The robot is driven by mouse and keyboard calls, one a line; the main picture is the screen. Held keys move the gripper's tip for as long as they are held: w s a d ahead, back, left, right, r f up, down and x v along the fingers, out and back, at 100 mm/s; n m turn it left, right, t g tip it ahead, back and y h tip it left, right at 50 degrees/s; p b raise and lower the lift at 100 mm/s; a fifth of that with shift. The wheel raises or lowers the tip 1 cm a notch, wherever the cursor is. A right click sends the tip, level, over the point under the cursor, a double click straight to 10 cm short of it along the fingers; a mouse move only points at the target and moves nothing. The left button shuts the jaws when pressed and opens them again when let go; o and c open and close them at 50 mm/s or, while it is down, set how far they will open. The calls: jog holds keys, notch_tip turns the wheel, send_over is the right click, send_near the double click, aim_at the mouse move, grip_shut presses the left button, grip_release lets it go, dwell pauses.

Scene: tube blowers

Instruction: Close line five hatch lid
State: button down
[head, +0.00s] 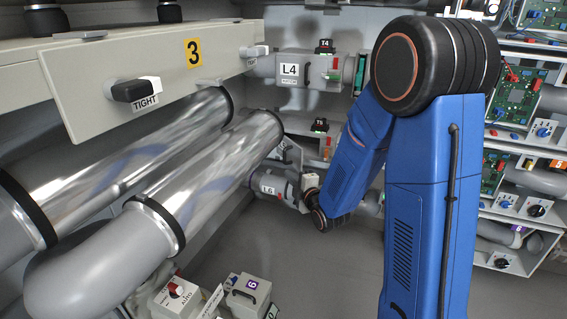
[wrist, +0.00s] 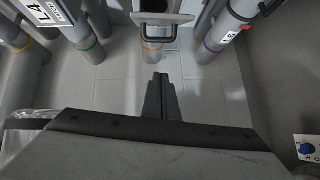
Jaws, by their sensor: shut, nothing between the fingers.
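In the wrist view, a grey hatch box with a dark opening (wrist: 155,6) stands at the top centre, between the L4 pipe and a purple-ringed pipe. A flat pale edge (wrist: 161,18) runs across its near side; I cannot tell whether it is the lid. An orange-ringed pipe (wrist: 152,53) shows below it. In the head view, the middle unit (head: 300,122) between L4 and L6 is partly visible, and its hatch is unclear. My gripper (wrist: 160,80) is shut and empty, pointing toward the box with a visual gap. The head view does not clearly show its fingers.
The L4 unit (head: 288,70) is above and the L6 unit (head: 269,187) below in the head view. Shiny pipes (head: 190,170) and the panel marked 3 (head: 170,75) fill the left. Circuit-board shelves stand at right. Grey floor (head: 290,255) is open between.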

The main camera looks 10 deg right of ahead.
aim_at(295, 160)
jog(key=shift+n+t+y, duration=0.4)
jog(key=shift+n+t, duration=0.2)
jog(key=shift+n, duration=0.2)
jog(key=shift+w+d+f, duration=0.1)
jog(key=shift+w+f, duration=0.1)
jog(key=shift+w, duration=1.85)
jog(key=shift+w+d+f, duration=0.1)
jog(key=shift+w+f, duration=0.05)
jog(key=shift+w, duration=1.9)
jog(key=shift+w+d+f, duration=0.1)
jog(key=shift+w+f, duration=0.1)
jog(key=shift+w, duration=1.85)
jog(key=shift+d, duration=0.1)
jog(key=shift+w+d+n+g+y, duration=0.1)
jog(key=shift+d+n+g+y, duration=0.25)
jog(key=shift+d+n+y, duration=0.5)
jog(key=shift+d+n+g+y, duration=0.4)
jog(key=shift+d+y, duration=0.65)
jog(key=shift+d, duration=0.4)
jog(key=w+d, duration=0.3)
jog(key=d, duration=0.4)
